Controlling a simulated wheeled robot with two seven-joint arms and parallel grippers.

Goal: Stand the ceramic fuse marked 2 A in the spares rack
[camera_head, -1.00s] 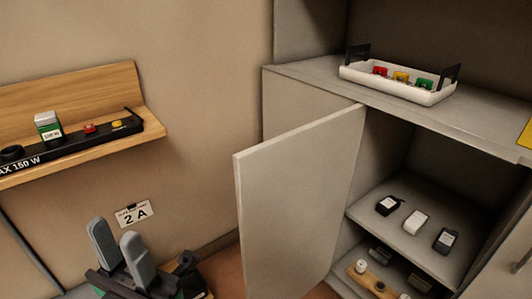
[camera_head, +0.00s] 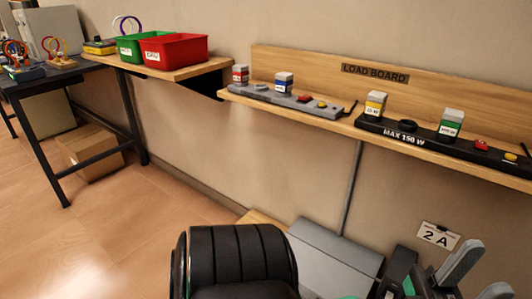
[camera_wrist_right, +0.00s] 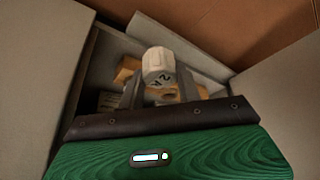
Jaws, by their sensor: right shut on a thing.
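The ceramic fuse (camera_wrist_right: 158,66) is a white cylinder with dark marking on its face. It stands between the grey fingers of my right gripper (camera_wrist_right: 160,85) in the right wrist view, and the gripper is shut on it. Behind and below it is a light wooden block (camera_wrist_right: 169,96) with a dark round hole, apparently the spares rack; the fuse and fingers partly cover it. I cannot tell the gap between them. The head view shows neither fuse nor rack now.
Pale panels flank the right gripper closely. A sign reading 2 A (camera_head: 437,237) hangs on the wall. Above it runs a wooden load board shelf (camera_head: 300,118). Red (camera_head: 174,52) and green bins stand further left. A cardboard box (camera_head: 92,155) sits under the table.

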